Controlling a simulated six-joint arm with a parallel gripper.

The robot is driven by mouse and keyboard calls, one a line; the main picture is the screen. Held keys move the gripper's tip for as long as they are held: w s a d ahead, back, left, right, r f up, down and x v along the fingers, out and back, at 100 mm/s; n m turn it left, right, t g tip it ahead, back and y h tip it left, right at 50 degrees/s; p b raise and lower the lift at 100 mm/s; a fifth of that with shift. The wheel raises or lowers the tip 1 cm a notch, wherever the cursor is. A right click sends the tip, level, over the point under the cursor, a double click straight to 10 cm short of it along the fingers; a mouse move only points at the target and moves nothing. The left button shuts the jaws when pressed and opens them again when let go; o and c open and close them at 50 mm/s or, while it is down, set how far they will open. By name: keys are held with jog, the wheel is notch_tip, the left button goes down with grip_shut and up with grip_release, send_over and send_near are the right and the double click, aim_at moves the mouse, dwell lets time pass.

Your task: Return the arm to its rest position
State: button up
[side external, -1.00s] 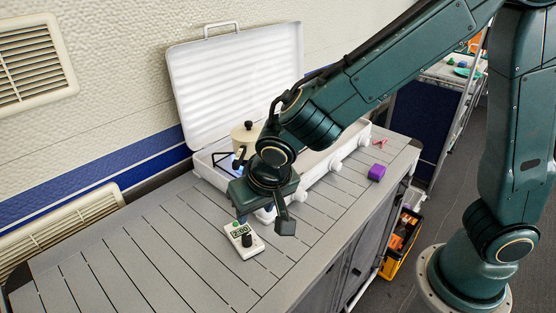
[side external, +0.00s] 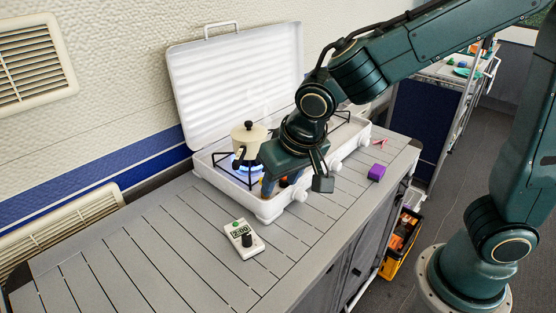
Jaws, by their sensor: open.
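My gripper (side external: 295,184) is open, with its fingers spread apart, and hangs over the front edge of the white camp stove (side external: 222,184). It appears to hold nothing. My dark green arm reaches in from the right, bent at the elbow, and hides part of the stove's middle. A cream pot (side external: 250,138) with a black-knobbed lid stands on the left burner, with blue flame under it. A white timer (side external: 243,240) reading 2:00 lies on the counter in front of the stove, apart from my gripper.
The stove's lid (side external: 238,85) stands open against the wall. A purple block (side external: 376,172) and a small red item (side external: 381,142) lie on the counter (side external: 150,262) at the right. The counter's left part is clear. A yellow crate (side external: 402,242) is on the floor.

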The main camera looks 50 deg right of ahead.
jog(key=s+d+r+n, duration=0.1)
jog(key=s+d+r, duration=0.3)
jog(key=s+d, duration=0.2)
jog(key=s+d+r+n+t, duration=0.1)
jog(key=s+d+r, duration=0.3)
jog(key=s, duration=0.6)
jog(key=shift+d+r+n+y, duration=0.3)
jog(key=shift+d, duration=1.1)
